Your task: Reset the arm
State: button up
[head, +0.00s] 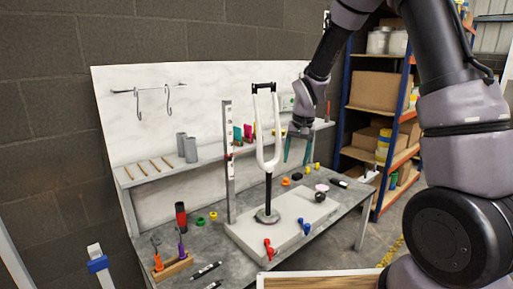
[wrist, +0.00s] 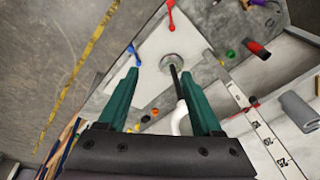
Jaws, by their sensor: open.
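My gripper (head: 296,147) has green fingers and is in the air over the right part of the workbench, just right of the white fork-shaped frame part (head: 276,150). In the wrist view my gripper (wrist: 172,78) is open, its fingers apart and pointing down toward the bench. The white part stands upright on a black post with a round foot on a pale slab (head: 255,232). In the wrist view a piece of the white part (wrist: 182,115) and its post show between the fingers; I cannot tell whether they touch.
An upright ruler (head: 229,165) stands left of the white part. A red clamp (head: 270,248) and a blue clamp (head: 304,225) lie on the slab. A tool rack (head: 173,267) and small coloured rings sit on the bench. Shelving with boxes (head: 376,90) stands behind at right.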

jog(key=s+d+r+t, duration=0.1)
jog(key=s+d+r, duration=0.2)
jog(key=r, duration=0.3)
jog(key=s+d+r+m+t, duration=0.1)
jog(key=s+d+r, duration=0.15)
jog(key=r, duration=0.35)
jog(key=s+d+r, duration=0.2)
jog(key=s+r, duration=0.2)
jog(key=r, duration=0.1)
jog(key=s+d+r+t, duration=0.1)
jog(key=s+d+r, duration=0.1)
jog(key=s, duration=0.5)
jog(key=s+d+r+t+y, duration=0.1)
jog(key=s+d+r+t, duration=0.1)
jog(key=s+r, duration=0.3)
jog(key=s, duration=0.3)
jog(key=shift+r+m, duration=0.25)
jog(key=shift+m, duration=0.05)
